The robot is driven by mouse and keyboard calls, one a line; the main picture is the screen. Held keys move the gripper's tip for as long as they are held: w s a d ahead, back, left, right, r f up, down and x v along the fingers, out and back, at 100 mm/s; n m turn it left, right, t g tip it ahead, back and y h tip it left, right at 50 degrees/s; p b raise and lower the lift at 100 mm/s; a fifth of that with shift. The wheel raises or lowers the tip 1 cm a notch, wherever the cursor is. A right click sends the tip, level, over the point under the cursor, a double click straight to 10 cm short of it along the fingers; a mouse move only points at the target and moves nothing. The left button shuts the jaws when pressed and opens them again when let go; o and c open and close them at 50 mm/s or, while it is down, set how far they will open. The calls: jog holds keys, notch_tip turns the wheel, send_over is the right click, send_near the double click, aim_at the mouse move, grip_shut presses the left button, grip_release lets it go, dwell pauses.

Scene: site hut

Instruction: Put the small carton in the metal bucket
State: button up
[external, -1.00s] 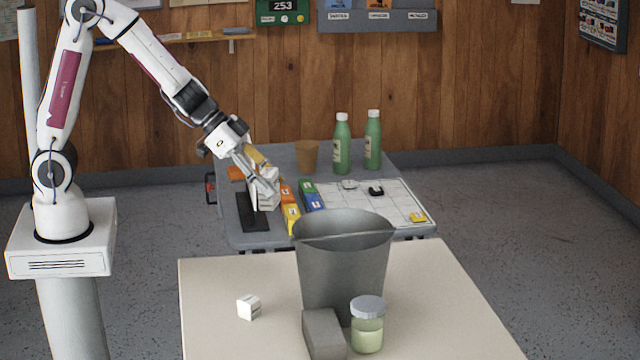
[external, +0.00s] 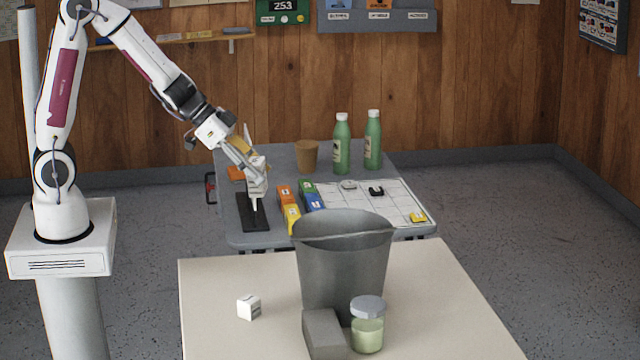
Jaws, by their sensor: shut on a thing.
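My gripper (external: 257,190) is shut on a small whitish thing (external: 257,187), low over a black pad on the far table. The fingers partly hide this thing, and its shape is hard to make out. A small white box (external: 249,308) with grey marks sits on the near table, left of the bucket and well apart from my gripper. I cannot tell for sure which of these two is the small carton. The grey metal bucket (external: 344,265) stands upright on the near table, its open rim facing up. Its floor is hidden.
A grey block (external: 324,335) and a lidded jar (external: 367,327) stand before the bucket. On the far table are the black pad (external: 246,218), coloured boxes (external: 311,196), two green bottles (external: 341,145), a brown cup (external: 306,155) and a white board (external: 350,204).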

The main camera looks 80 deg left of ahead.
dwell(0.3)
jog(key=shift+d+f, duration=0.1)
jog(key=shift+d, duration=0.45)
jog(key=d+f+m+g+h, duration=0.1)
jog(key=d+f, duration=0.2)
jog(key=d, duration=0.6)
jog(key=d+f+m+h, duration=0.1)
jog(key=d+f, duration=0.3)
jog(key=d, duration=0.6)
jog(key=d+f+m+g+h, duration=0.1)
jog(key=d+f+m, duration=0.2)
jog(key=d, duration=0.7)
jog(key=shift+f+g, duration=0.15)
jog(key=shift+g, duration=0.15)
jog(key=shift+f+m, duration=0.1)
jog(key=shift+m, duration=0.2)
send_over(277, 333)
notch_tip(277, 333, down, 6)
jog(key=shift+f, duration=0.1)
jog(key=shift+f, duration=1.8)
jog(key=shift+f, duration=0.15)
